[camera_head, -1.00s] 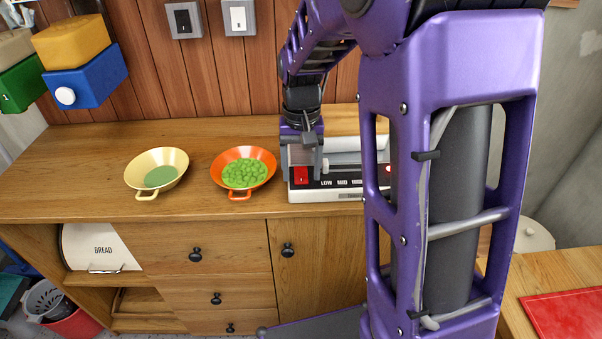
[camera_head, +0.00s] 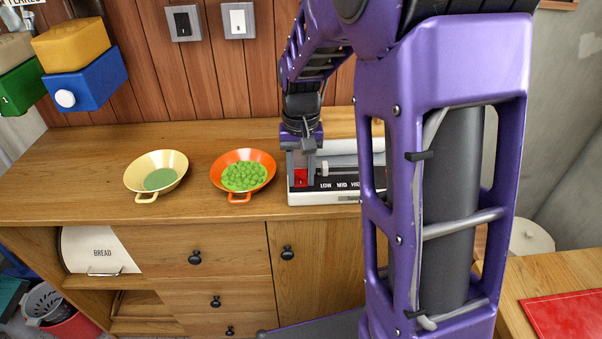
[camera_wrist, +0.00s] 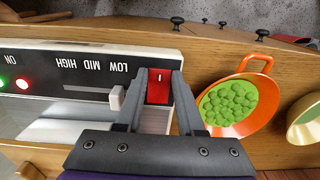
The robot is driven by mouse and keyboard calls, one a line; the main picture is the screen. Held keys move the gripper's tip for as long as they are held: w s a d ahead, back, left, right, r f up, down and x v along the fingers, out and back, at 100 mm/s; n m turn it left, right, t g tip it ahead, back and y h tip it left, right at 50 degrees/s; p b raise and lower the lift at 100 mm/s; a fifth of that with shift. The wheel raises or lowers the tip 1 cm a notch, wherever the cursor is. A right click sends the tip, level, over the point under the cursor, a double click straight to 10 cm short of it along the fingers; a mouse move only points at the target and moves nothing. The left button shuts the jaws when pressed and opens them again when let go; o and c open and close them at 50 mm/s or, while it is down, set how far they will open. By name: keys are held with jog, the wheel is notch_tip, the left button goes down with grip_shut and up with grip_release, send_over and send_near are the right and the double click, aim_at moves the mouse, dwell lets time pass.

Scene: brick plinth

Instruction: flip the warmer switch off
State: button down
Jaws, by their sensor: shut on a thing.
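The warmer (camera_head: 340,196) is a white and black appliance on the wooden counter, labelled LOW, MID and HIGH. It also shows in the wrist view (camera_wrist: 90,52), with a slider knob (camera_wrist: 117,97). Its red rocker switch (camera_wrist: 158,88) sits at the end beside LOW and shows small in the head view (camera_head: 300,178). My gripper (camera_head: 301,182) is down at the switch. In the wrist view my gripper (camera_wrist: 159,76) has one finger on each side of the switch and is shut on it. A red light (camera_wrist: 22,84) glows near the ON label.
An orange pan (camera_head: 217,176) of green pieces stands close left of the warmer, with a cream pan (camera_head: 134,178) farther left. Two wall switches (camera_head: 184,22) (camera_head: 238,19) are above. My arm hides the warmer's right end in the head view.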

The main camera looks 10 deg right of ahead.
jog(key=p, duration=0.2)
jog(key=r+g+p, duration=0.1)
jog(key=shift+w+d+g+p, duration=0.1)
jog(key=shift+w+g+p, duration=0.1)
jog(key=shift+g+p, duration=0.15)
jog(key=g+p, duration=0.1)
jog(key=p, duration=0.2)
jog(key=shift+w+f+g+y, duration=0.25)
jog(key=shift+w+g+y, duration=0.05)
jog(key=shift+g, duration=0.05)
jog(key=c, duration=0.5)
grip_release()
jog(key=p+v, duration=0.2)
jog(key=v, duration=1.5)
jog(key=shift+r, duration=0.2)
